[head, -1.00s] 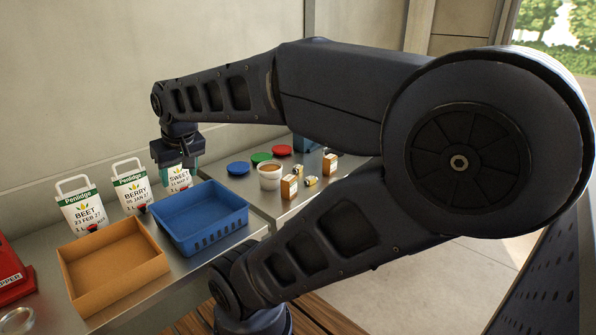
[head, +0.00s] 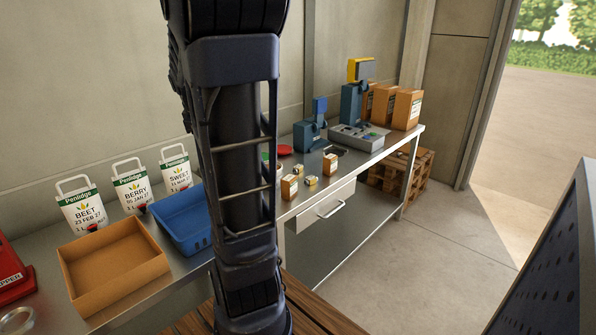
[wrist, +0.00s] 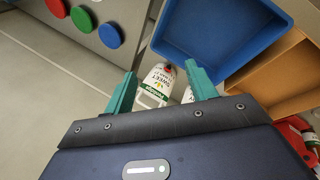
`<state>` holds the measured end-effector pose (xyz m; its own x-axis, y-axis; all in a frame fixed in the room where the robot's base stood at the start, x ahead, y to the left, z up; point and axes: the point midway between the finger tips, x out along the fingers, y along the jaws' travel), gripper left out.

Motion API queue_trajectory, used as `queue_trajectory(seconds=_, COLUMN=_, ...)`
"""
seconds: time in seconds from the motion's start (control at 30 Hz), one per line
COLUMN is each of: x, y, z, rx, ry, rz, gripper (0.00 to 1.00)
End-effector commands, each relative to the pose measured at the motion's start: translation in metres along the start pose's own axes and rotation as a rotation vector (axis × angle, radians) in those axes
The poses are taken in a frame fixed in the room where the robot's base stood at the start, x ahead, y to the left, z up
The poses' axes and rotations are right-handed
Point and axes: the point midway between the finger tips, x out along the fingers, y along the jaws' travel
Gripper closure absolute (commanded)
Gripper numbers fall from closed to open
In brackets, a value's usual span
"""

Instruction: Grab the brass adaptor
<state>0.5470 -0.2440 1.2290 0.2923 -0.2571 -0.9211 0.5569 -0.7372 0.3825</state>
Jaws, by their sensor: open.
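I cannot pick out a brass adaptor for certain in either view. In the head view, small yellowish-metallic pieces (head: 310,181) lie on the far bench beside two little brown boxes; they are too small to identify. A metal ring-like piece (head: 17,320) lies at the near left corner, cut by the picture edge. My gripper (wrist: 162,88) shows in the wrist view with its two teal fingers apart and nothing between them. The pouch labelled SWEET (wrist: 156,84) and the blue crate (wrist: 163,38) lie beyond the fingers. In the head view my arm hides the gripper.
An orange-brown tray (head: 92,302), a blue crate (head: 176,208) and several labelled pouches (head: 132,186) stand on the near bench. Small brown boxes (head: 289,187) and blue machines (head: 309,132) stand on the far bench. Coloured lids (wrist: 109,35) show in the wrist view.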

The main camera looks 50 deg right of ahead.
Motion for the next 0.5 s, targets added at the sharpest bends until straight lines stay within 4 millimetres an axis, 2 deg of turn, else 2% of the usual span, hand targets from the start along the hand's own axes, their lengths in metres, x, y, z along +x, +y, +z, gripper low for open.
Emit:
queue_trajectory(seconds=0.03, x=0.012, y=0.017, z=0.004, rx=-0.04, ry=-0.017, rz=0.0, gripper=0.44)
queue_trajectory(seconds=0.1, x=0.027, y=0.038, z=0.01, rx=-0.112, ry=-0.039, rz=0.001, gripper=0.44)
queue_trajectory(seconds=0.27, x=0.065, y=0.086, z=0.027, rx=-0.281, ry=-0.083, rz=-0.002, gripper=0.44)
queue_trajectory(seconds=0.5, x=0.129, y=0.152, z=0.07, rx=-0.532, ry=-0.138, rz=-0.031, gripper=0.44)
